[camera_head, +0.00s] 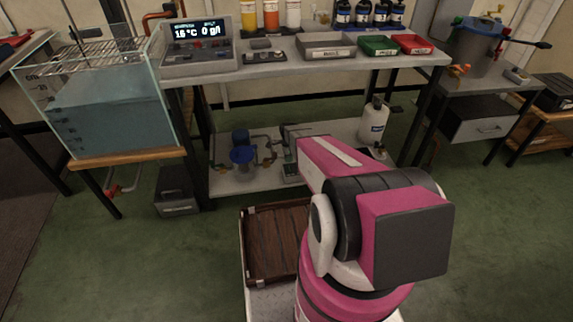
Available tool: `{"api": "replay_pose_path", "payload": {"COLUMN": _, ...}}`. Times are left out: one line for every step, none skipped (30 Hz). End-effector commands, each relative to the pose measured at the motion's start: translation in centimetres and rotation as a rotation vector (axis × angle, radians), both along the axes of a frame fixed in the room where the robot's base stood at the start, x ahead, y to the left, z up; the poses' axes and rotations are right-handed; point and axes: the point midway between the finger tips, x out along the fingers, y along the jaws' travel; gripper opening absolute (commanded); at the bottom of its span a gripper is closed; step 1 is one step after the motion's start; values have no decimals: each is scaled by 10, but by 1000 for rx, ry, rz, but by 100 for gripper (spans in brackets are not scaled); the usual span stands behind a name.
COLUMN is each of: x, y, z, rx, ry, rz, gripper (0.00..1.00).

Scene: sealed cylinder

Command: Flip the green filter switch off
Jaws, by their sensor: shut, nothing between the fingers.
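I cannot make out a green filter switch for certain in the head view. A blue pump-like device with pipes (242,155) stands on the lower shelf of the middle bench. A small grey box (291,174) sits at that shelf's front edge, partly beside my pink arm; its details are too small to read. A small device (262,56) lies on the bench top beside the display console (197,42). My pink and black arm reaches from the lower right toward the lower shelf. My gripper does not show.
A glass water tank (113,110) stands on the left. A grey tray (326,46), a green tray (379,45) and a red tray (412,44) sit on the bench. A white jug (374,122) is on the lower shelf. The green floor before the bench is mostly clear.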

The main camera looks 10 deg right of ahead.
Motion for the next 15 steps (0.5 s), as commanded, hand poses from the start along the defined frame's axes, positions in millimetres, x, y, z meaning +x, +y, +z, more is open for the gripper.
{"api": "replay_pose_path", "payload": {"x": -5, "y": 0, "z": 13, "rx": 0, "ry": -1, "rz": 0, "gripper": 0}}
{"api": "replay_pose_path", "payload": {"x": -6, "y": 0, "z": 20, "rx": 0, "ry": 0, "rz": 0, "gripper": 0}}
{"api": "replay_pose_path", "payload": {"x": -7, "y": 0, "z": 28, "rx": 0, "ry": -1, "rz": 0, "gripper": 0}}
{"api": "replay_pose_path", "payload": {"x": -7, "y": 0, "z": 33, "rx": 0, "ry": -1, "rz": 0, "gripper": 0}}
{"api": "replay_pose_path", "payload": {"x": -8, "y": 0, "z": 39, "rx": 0, "ry": -1, "rz": 0, "gripper": 0}}
{"api": "replay_pose_path", "payload": {"x": -9, "y": 0, "z": 45, "rx": 0, "ry": 0, "rz": 0, "gripper": 0}}
{"api": "replay_pose_path", "payload": {"x": -10, "y": 0, "z": 50, "rx": 0, "ry": 0, "rz": 0, "gripper": 0}}
{"api": "replay_pose_path", "payload": {"x": -10, "y": 0, "z": 54, "rx": 0, "ry": 0, "rz": 0, "gripper": 0}}
{"api": "replay_pose_path", "payload": {"x": -11, "y": 0, "z": 59, "rx": 0, "ry": 0, "rz": 0, "gripper": 0}}
{"api": "replay_pose_path", "payload": {"x": -11, "y": 0, "z": 63, "rx": 0, "ry": 0, "rz": 0, "gripper": 0}}
{"api": "replay_pose_path", "payload": {"x": -11, "y": 0, "z": 65, "rx": 0, "ry": 0, "rz": 0, "gripper": 0}}
{"api": "replay_pose_path", "payload": {"x": -12, "y": 0, "z": 68, "rx": 0, "ry": 0, "rz": 0, "gripper": 0}}
{"api": "replay_pose_path", "payload": {"x": -12, "y": 0, "z": 70, "rx": 0, "ry": 0, "rz": 0, "gripper": 0}}
{"api": "replay_pose_path", "payload": {"x": -12, "y": 0, "z": 72, "rx": 0, "ry": 1, "rz": 0, "gripper": 0}}
{"api": "replay_pose_path", "payload": {"x": -12, "y": 0, "z": 73, "rx": 0, "ry": 1, "rz": 0, "gripper": 0}}
